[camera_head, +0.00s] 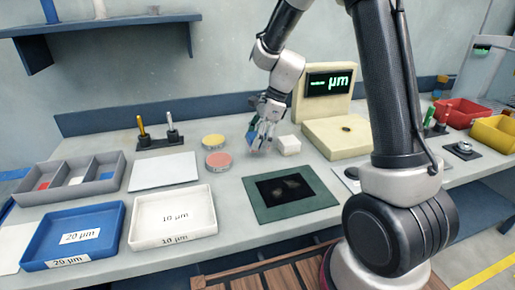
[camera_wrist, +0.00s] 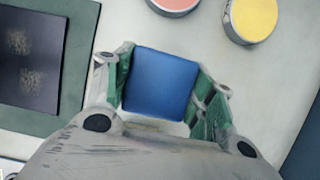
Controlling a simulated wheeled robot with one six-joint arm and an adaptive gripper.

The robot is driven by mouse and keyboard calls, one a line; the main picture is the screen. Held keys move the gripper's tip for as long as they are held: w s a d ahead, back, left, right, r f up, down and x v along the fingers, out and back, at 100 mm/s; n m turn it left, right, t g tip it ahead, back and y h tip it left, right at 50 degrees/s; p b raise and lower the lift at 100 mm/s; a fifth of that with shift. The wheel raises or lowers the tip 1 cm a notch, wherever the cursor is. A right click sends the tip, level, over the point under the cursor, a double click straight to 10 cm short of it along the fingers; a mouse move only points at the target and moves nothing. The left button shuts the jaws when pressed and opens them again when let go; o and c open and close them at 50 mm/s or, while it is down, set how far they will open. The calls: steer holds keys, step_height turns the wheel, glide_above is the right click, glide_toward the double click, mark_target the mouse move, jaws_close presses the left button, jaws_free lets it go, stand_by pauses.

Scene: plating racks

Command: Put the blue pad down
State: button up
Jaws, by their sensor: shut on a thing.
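The blue pad (camera_wrist: 161,83) sits between the green-lined fingers of my gripper (camera_wrist: 162,90) in the wrist view, and the fingers are shut on its two sides. In the head view my gripper (camera_head: 264,135) is low over the table, just right of the red-topped round tin. Only a small bluish part of the pad shows there, mostly hidden by the fingers. I cannot tell whether the pad touches the table.
A yellow tin (camera_head: 213,141) and a red tin (camera_head: 218,160) stand left of my gripper, a white block (camera_head: 288,145) right. A green-edged dark mat (camera_head: 322,207) lies in front. Blue (camera_head: 111,227) and white (camera_head: 206,225) trays stand front left. The cream gauge (camera_head: 368,139) is right.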

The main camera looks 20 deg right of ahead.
steer(key=shift+f, duration=1.7)
steer(key=shift+f, duration=0.15)
steer(key=o, duration=1.1)
steer(key=v, duration=1.2)
steer(key=s+d+r+n+t+h, duration=0.1)
steer(key=s+d+r+n, duration=0.2)
steer(key=s+n, duration=0.3)
steer(key=s+d+r+n+t+h, duration=0.2)
steer(key=s+n, duration=0.4)
steer(key=s, duration=0.5)
steer(key=s+d+r+n+t+h, duration=0.1)
steer(key=s+d+r+n, duration=0.3)
steer(key=s, duration=0.5)
steer(key=shift+s+d+r+n+h, duration=0.2)
steer(key=shift+d+n, duration=0.15)
steer(key=shift+n, duration=0.15)
steer(key=shift+s+d+r+n+h, duration=0.1)
steer(key=shift+d+r+n, duration=0.15)
steer(key=shift+n, duration=0.25)
